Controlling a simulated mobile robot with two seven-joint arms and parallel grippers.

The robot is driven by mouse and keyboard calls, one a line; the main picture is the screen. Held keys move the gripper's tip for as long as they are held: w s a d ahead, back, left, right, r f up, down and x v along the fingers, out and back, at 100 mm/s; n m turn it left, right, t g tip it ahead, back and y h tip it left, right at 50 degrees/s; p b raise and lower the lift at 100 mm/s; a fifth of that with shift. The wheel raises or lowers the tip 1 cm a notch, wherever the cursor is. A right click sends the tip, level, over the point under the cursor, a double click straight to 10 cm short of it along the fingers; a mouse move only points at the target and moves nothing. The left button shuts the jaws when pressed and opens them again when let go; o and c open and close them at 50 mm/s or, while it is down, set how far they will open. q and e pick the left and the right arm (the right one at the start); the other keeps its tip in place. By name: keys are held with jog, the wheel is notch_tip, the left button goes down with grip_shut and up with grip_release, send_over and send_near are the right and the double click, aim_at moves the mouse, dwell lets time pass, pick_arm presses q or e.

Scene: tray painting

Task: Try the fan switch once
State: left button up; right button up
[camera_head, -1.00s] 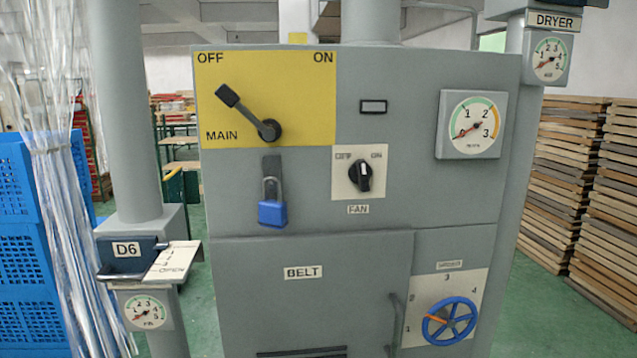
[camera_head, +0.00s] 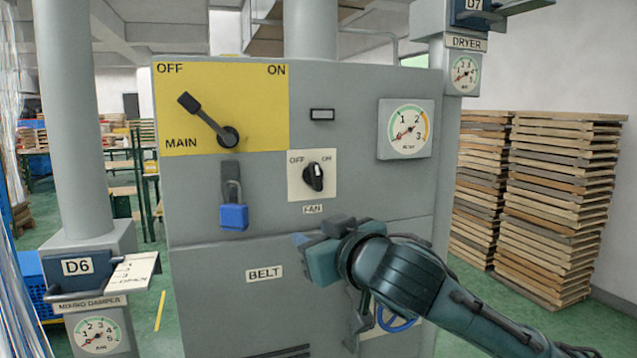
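The fan switch (camera_head: 314,177) is a black rotary knob on a white plate (camera_head: 297,188) marked OFF and ON, on the grey cabinet (camera_head: 350,85). Its white mark points roughly upward; I cannot tell exactly which label it is set to. The FAN label (camera_head: 313,209) is below it. My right gripper (camera_head: 318,232) is in front of the cabinet, below the switch and the label, apart from the knob in the picture. It is seen from behind and the side, so its finger gap is unclear. My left gripper is not in view.
The main lever (camera_head: 207,118) leans toward OFF on a yellow panel (camera_head: 260,110). A blue padlock (camera_head: 233,217) hangs under it. A pressure gauge (camera_head: 405,129) reads near zero. My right arm partly hides the blue handwheel (camera_head: 394,321). Board stacks (camera_head: 560,210) stand at the right.

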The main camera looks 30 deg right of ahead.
aim_at(317, 175)
jog(key=s+d+r+m+t+h, duration=0.1)
jog(key=s+d+r+m+h, duration=0.2)
jog(key=r, duration=0.4)
jog(key=shift+n, duration=0.4)
jog(key=p+x, duration=0.7)
jog(key=x, duration=0.4)
jog(key=shift+w+d+p, duration=0.2)
jog(key=shift+w+p, duration=0.1)
jog(key=shift+w+d, duration=0.1)
jog(key=shift+w, duration=0.25)
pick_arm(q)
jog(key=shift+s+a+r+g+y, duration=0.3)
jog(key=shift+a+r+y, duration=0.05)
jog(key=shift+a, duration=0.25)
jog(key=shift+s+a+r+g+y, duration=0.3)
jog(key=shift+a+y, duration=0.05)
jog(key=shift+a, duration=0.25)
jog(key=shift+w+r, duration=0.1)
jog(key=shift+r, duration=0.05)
pick_arm(e)
grip_shut()
